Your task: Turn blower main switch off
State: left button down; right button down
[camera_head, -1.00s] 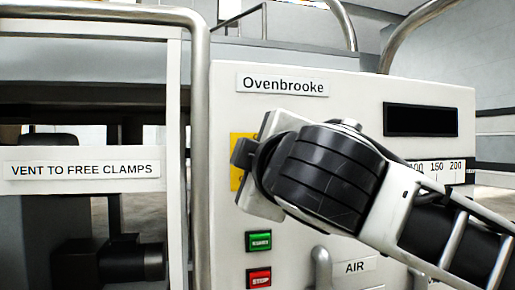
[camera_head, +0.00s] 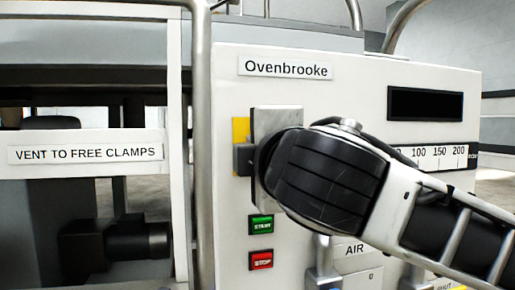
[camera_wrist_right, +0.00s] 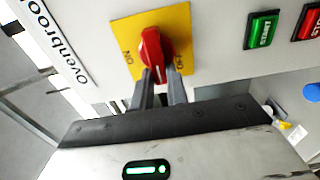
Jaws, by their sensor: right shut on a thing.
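The blower main switch is a red rotary knob (camera_wrist_right: 153,48) on a yellow plate (camera_wrist_right: 184,28), marked ON on its left and OFF on its right in the right wrist view. The knob's narrow end sits between the two marks; I cannot tell an exact setting. My right gripper (camera_wrist_right: 159,84) is shut on the knob, one finger on each side. In the head view, my right gripper (camera_head: 243,160) and wrist cover the knob, and only part of the yellow plate (camera_head: 241,130) shows. My left gripper is not in view.
A green START button (camera_head: 262,224) and a red STOP button (camera_head: 261,260) sit just below the gripper on the white panel (camera_head: 350,95). A metal post (camera_head: 201,150) stands close on the left. A lever (camera_head: 323,262) beside the AIR label is below my right wrist.

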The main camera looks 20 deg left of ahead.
jog(key=c, duration=1.4)
grip_release()
jog(key=shift+s, duration=0.1)
jog(key=b+v, duration=0.2)
jog(key=v, duration=1.4)
jog(key=shift+b, duration=0.4)
jog(key=shift+w, duration=0.2)
